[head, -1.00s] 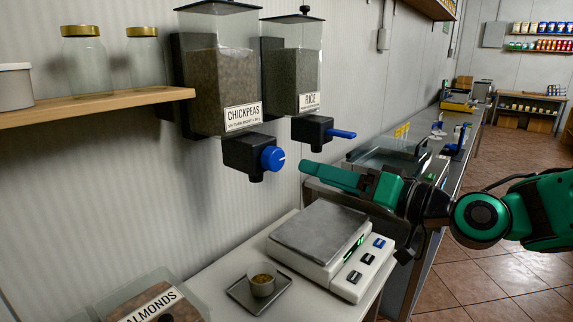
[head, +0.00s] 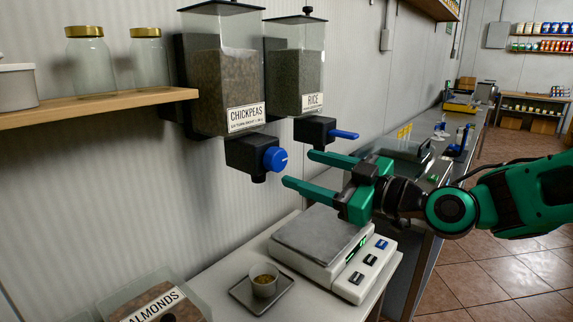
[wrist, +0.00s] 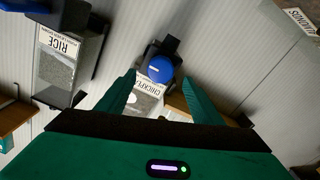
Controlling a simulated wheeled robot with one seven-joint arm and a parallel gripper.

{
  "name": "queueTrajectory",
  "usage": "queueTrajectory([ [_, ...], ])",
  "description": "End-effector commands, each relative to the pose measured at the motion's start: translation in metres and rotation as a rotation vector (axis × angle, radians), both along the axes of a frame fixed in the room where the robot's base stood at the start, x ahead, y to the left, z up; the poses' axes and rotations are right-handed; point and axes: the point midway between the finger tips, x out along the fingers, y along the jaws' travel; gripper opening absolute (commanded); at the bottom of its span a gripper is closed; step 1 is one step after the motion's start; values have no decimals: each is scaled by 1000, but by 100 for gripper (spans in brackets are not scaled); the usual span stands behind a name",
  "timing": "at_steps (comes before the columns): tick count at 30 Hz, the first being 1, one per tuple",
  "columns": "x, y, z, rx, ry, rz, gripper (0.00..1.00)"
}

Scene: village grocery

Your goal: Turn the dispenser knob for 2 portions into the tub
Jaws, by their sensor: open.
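The chickpeas dispenser (head: 228,85) hangs on the wall with a round blue knob (head: 275,159) on its black outlet. The knob also shows in the wrist view (wrist: 160,69), between and beyond my fingertips. A small tub (head: 264,281) with some contents stands on a dark square tray (head: 246,296), below and slightly left of the knob. My gripper (head: 298,169) is open and empty, its green fingers pointing at the knob from the right. The fingers look apart from the knob; the exact gap is hard to judge.
The rice dispenser (head: 294,70) with a blue lever (head: 343,134) is close beside my upper finger. A scale (head: 322,240) stands on the counter below my gripper. A wooden shelf (head: 100,106) with jars is at left. An almonds bin (head: 155,302) sits front left.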

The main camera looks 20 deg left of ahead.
Motion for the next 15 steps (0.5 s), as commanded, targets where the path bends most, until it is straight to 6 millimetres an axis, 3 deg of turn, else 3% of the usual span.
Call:
queueTrajectory([
  [7,15,40,0,2,-1,4,60],
  [15,24,59,0,1,1,1,60],
])
